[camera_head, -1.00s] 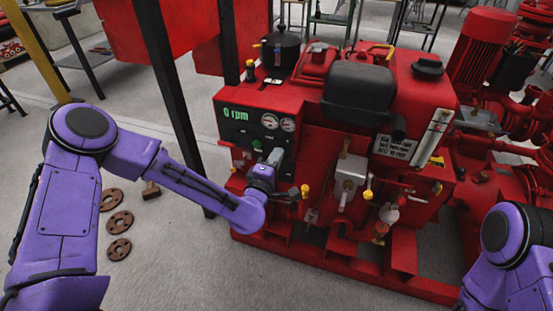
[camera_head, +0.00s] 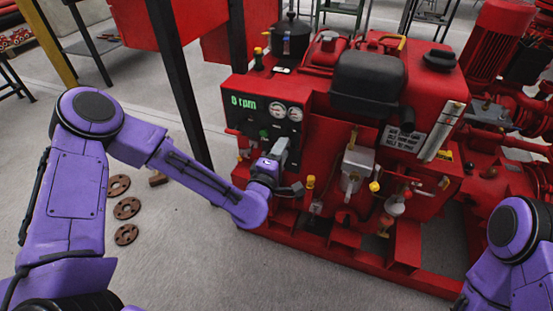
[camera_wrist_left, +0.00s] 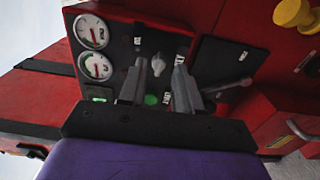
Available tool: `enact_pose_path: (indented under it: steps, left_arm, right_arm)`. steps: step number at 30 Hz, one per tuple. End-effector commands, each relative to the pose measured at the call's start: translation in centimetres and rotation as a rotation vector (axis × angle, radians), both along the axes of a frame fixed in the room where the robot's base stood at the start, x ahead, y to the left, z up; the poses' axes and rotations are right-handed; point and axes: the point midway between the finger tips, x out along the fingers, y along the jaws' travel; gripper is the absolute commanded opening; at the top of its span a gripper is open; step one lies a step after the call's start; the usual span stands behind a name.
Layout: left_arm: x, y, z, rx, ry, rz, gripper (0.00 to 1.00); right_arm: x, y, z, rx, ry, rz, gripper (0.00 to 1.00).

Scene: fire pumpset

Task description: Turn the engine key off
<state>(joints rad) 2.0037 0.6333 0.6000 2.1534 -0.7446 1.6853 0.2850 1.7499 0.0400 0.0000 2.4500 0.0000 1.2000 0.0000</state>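The control panel (camera_head: 262,119) on the red pumpset carries a green display reading 0 rpm (camera_head: 244,101) and two round gauges. My left gripper (camera_head: 281,148) is at the lower right of this panel and hides part of it. In the left wrist view, its two fingers (camera_wrist_left: 159,63) are open and apart. A small light-grey knob, seemingly the engine key (camera_wrist_left: 158,66), shows between the fingertips, with a gap on each side. A green button (camera_wrist_left: 151,99) shows lower, between the fingers. My right gripper is out of view; only my right arm shows at the right edge.
A lever (camera_wrist_left: 228,88) lies just right of the fingers in the wrist view. A yellow knob (camera_wrist_left: 292,12) is at its upper right. A black post (camera_head: 180,85) stands left of the pumpset. Rusty flanges (camera_head: 126,208) lie on the floor.

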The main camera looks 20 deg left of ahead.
Motion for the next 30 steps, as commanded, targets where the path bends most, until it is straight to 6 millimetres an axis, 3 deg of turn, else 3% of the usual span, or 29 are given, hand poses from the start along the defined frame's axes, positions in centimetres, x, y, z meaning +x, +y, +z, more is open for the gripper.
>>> enact_pose_path:
  steps: [6, 12, 30]
  left_arm:
    - [-5.3, 0.1, 0.0, 0.000, 0.001, -0.004, 0.33]
    - [-8.5, 0.3, 0.0, 0.000, 0.001, -0.002, 0.33]
    - [-9.0, 0.0, -0.1, 0.019, 0.005, -0.015, 0.33]
  right_arm:
    - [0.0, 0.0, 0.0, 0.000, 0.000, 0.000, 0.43]
    - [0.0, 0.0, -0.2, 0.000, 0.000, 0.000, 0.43]
    - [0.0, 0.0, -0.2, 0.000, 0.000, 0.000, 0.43]
